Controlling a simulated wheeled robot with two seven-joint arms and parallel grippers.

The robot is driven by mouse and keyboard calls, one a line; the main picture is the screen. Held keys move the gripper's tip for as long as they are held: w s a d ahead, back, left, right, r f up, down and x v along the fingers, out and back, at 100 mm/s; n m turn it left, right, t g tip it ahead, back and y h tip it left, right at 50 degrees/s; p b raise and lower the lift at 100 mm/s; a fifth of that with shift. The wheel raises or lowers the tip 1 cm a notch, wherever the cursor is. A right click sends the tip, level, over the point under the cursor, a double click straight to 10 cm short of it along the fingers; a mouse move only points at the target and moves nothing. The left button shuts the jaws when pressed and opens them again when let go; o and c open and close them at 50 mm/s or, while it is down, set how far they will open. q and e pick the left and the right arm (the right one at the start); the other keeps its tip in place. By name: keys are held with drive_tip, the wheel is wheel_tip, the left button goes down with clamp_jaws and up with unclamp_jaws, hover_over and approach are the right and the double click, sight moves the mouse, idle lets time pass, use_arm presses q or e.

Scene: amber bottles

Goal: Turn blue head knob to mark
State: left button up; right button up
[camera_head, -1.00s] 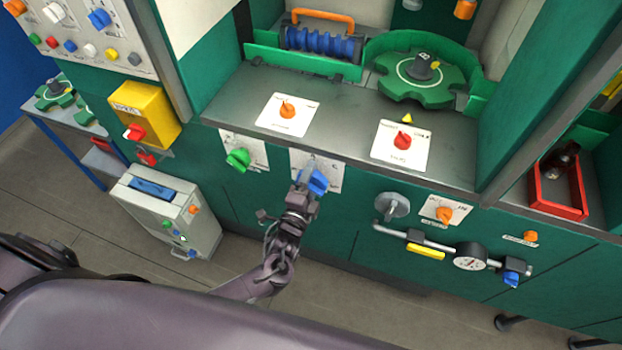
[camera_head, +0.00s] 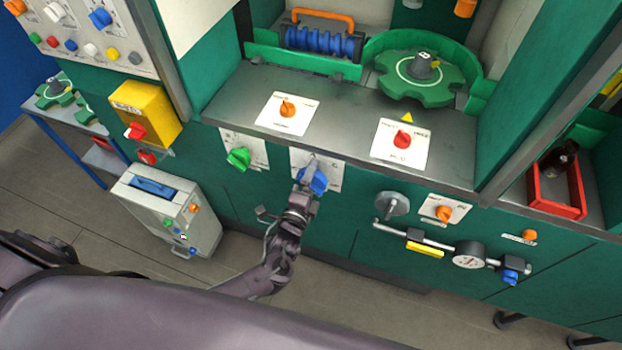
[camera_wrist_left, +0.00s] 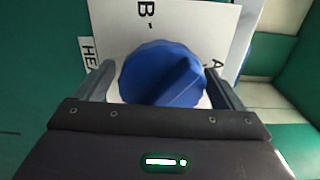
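The blue head knob (camera_head: 319,182) is on a white plate on the green cabinet front, below the counter. In the left wrist view the knob (camera_wrist_left: 150,75) is round with a raised ridge slanting up to the right, towards the letter A. A "B-" mark is at the top of the plate (camera_wrist_left: 190,22). My left gripper (camera_head: 312,172) is at the knob. In the wrist view its fingers (camera_wrist_left: 160,80) stand on either side of the knob, with narrow gaps showing, so it looks open around it. My right gripper is not in view.
A green knob (camera_head: 238,158) is just left of the blue one. A grey flange (camera_head: 391,205), an orange knob (camera_head: 444,213) and a pipe with a gauge (camera_head: 468,261) stick out to the right. The counter (camera_head: 345,110) overhangs above. A grey box (camera_head: 150,213) stands at the left.

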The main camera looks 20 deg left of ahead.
use_arm(q)
drive_tip(key=shift+o, duration=0.6)
drive_tip(key=s+b, duration=0.1)
drive_tip(key=s, duration=0.6)
drive_tip(key=shift+s+a+b, duration=0.15)
drive_tip(key=shift+s+b, duration=0.2)
drive_tip(key=shift+s, duration=0.05)
